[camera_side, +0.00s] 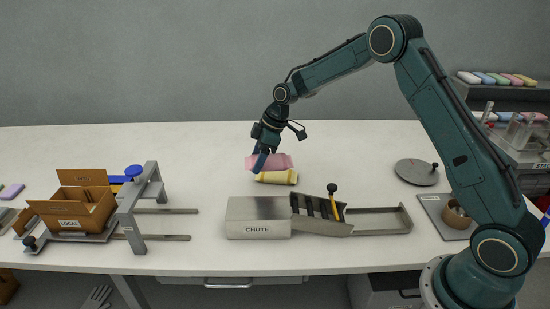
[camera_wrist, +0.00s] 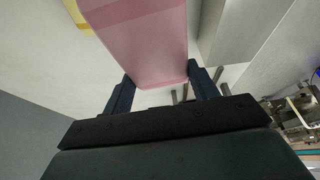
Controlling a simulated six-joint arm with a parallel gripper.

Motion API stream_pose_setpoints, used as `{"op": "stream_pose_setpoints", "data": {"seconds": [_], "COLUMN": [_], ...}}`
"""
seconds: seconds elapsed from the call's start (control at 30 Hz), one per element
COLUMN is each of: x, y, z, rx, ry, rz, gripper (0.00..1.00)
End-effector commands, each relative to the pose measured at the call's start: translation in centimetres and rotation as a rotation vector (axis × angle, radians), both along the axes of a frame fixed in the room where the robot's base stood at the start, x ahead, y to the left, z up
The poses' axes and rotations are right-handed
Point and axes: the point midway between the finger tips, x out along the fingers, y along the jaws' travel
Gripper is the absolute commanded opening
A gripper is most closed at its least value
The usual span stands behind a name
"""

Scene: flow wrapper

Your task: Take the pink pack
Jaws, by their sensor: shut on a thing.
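The pink pack (camera_side: 280,161) is a pale pink wrapped bar, held between the fingers of my gripper (camera_side: 258,162). In the wrist view the pink pack (camera_wrist: 145,40) fills the space between the two dark blue fingers of my gripper (camera_wrist: 163,88). A yellow pack (camera_side: 278,177) shows just below the pink one in the side view, and at the upper left edge of the wrist view (camera_wrist: 77,14). Whether the two packs touch cannot be told.
A metal chute (camera_side: 258,218) with a sloped ribbed part and a black-knobbed lever stands in front. An open cardboard box (camera_side: 76,212) sits in a frame at left. A round grey plate (camera_side: 415,173) lies at right. The table behind is clear.

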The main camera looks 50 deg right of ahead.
Motion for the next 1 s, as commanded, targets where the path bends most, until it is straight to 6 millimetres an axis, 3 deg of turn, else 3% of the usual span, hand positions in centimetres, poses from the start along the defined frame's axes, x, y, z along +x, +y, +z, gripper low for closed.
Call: {"op": "stream_pose_setpoints", "data": {"seconds": [0.2, 0.4, 0.63, 1.0], "x": [0.1, 0.1, 0.0, 0.0], "y": [-0.1, -0.1, 0.0, 0.0], "z": [4.7, 7.5, 8.8, 8.9], "rx": [-0.001, 0.0, 0.0, 0.0], "ry": [-0.005, -0.003, 0.0, 0.0], "rz": [0.0, -0.001, 0.0, 0.0], "gripper": [0.38, 0.38, 0.38, 0.38]}}
